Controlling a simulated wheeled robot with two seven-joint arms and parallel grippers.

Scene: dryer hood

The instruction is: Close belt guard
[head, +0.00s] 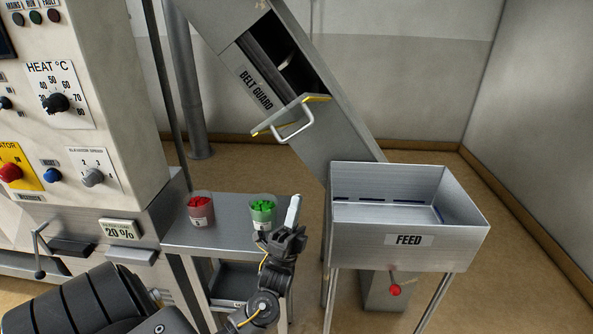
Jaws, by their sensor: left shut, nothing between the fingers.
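The belt guard (291,114) is a yellow-edged metal panel with a pale bar handle (294,127) on the sloping grey elevator chute (335,125). It juts out at the lower end of a dark opening (285,55), so the opening stands uncovered. A "BELT GUARD" label (254,88) is on the chute beside the opening. My left gripper (294,209) is shut and empty, its fingers pointing up. In the picture it is below the handle and apart from it. My right gripper is not in view.
A metal side table (228,237) holds a cup of red pieces (201,211) and a cup of green pieces (263,211), which is close beside my left gripper. The FEED hopper (455,245) stands right. A control cabinet (95,135) stands left.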

